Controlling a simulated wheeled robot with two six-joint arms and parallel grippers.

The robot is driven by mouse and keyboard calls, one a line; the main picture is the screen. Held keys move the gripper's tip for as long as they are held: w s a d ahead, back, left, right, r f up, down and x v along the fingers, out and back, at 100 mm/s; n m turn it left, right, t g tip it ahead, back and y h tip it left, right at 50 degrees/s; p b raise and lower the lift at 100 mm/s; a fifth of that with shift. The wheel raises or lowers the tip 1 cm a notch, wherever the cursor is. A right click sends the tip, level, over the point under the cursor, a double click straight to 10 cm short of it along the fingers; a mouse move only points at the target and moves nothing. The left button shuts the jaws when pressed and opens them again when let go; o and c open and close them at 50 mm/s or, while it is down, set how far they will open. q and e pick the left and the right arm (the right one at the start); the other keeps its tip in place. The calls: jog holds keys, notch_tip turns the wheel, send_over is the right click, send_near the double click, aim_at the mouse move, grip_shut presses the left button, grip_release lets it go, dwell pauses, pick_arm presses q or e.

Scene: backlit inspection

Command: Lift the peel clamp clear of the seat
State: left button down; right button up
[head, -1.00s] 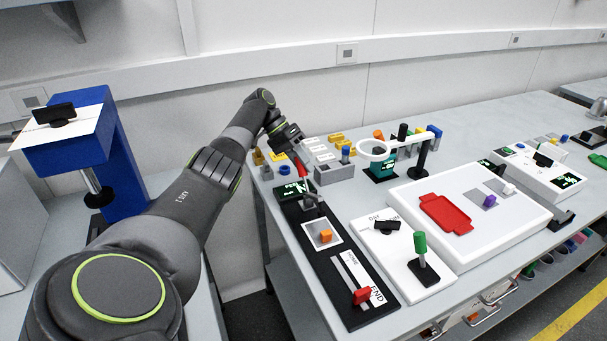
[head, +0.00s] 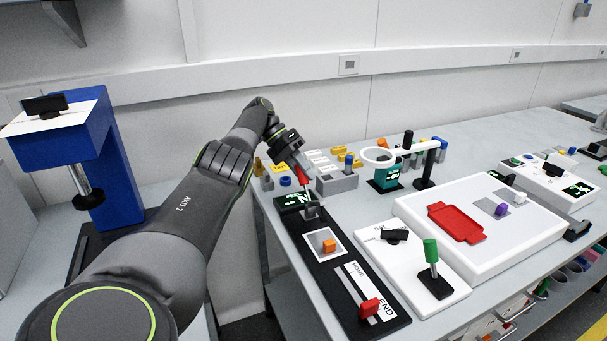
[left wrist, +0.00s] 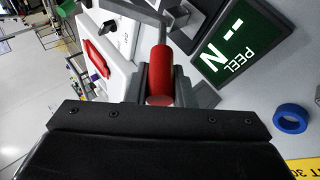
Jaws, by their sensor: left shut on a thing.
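The peel clamp's red handle (head: 302,177) stands near the back end of the black peel tester (head: 345,277), with its grey metal part (head: 312,211) below it. My left gripper (head: 301,169) comes down from above and is shut on the red handle. In the left wrist view the red handle (left wrist: 160,72) sits between the fingers of my left gripper (left wrist: 160,88), and a grey metal arm runs from its far end. Whether the clamp touches its seat is not clear. My right gripper is not in view.
A dark display (left wrist: 236,47) reading PEEL lies close beside the gripper. An orange block (head: 329,246) and a red slider (head: 369,307) are on the tester. A grey block (head: 337,182) and a blue ring (left wrist: 291,119) are nearby. A white panel (head: 405,262) stands right.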

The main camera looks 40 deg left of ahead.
pick_arm(q)
jog(key=c, duration=1.3)
grip_release()
jog(key=shift+o, duration=0.2)
notch_tip(320, 180, up, 5)
jog(key=shift+r, duration=0.2)
notch_tip(320, 180, up, 3)
jog(key=p, duration=0.2)
jog(key=shift+r+p, duration=0.1)
jog(key=shift+p, duration=0.25)
jog(key=shift+r+p, duration=0.75)
